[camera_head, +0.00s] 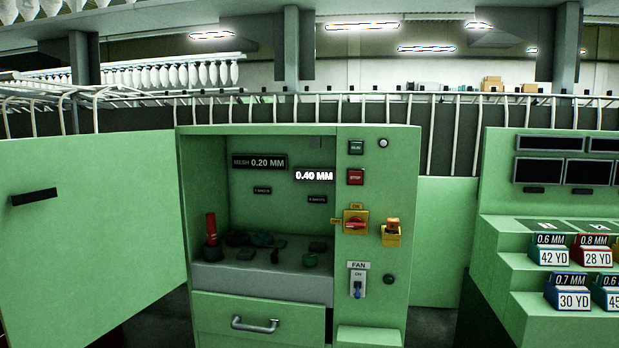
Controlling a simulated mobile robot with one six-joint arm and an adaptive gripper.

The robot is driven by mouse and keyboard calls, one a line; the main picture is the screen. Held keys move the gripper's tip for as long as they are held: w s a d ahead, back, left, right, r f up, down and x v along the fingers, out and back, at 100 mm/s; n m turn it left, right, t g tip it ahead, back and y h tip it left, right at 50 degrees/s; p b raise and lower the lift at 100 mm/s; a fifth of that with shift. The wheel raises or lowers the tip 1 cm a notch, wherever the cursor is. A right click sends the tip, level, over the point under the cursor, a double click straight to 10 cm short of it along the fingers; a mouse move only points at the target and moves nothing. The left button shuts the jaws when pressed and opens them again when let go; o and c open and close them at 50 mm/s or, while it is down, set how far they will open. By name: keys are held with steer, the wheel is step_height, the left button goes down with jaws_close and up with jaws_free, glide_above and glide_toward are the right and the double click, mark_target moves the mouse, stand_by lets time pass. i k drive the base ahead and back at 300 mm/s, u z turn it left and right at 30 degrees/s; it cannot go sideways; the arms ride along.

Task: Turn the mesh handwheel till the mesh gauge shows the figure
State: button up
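A dark plate reading "MESH 0.20 MM" (259,162) is on the back wall of the green cabinet's open bay. A bright "0.40 MM" readout (314,176) shows to its right and a little lower. I cannot tell which of these is the gauge. Several dark knob-like parts (262,239) sit on the grey shelf in the bay, too small and dim to tell which is the mesh handwheel. A red upright handle (211,229) on a dark base stands at the shelf's left end. My gripper is not in view.
The cabinet's right panel has a green button (356,147), a red STOP button (355,177), a red-and-yellow switch (355,221) and a FAN switch (358,284). A drawer (258,316) is below. An open door (90,235) stands left; a stepped stand (540,305) holds labelled blocks at right.

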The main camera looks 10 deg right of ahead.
mark_target(308, 260)
steer(key=i, duration=1.05)
steer(key=z, duration=0.1)
steer(key=k, duration=0.5)
steer(key=u, duration=0.05)
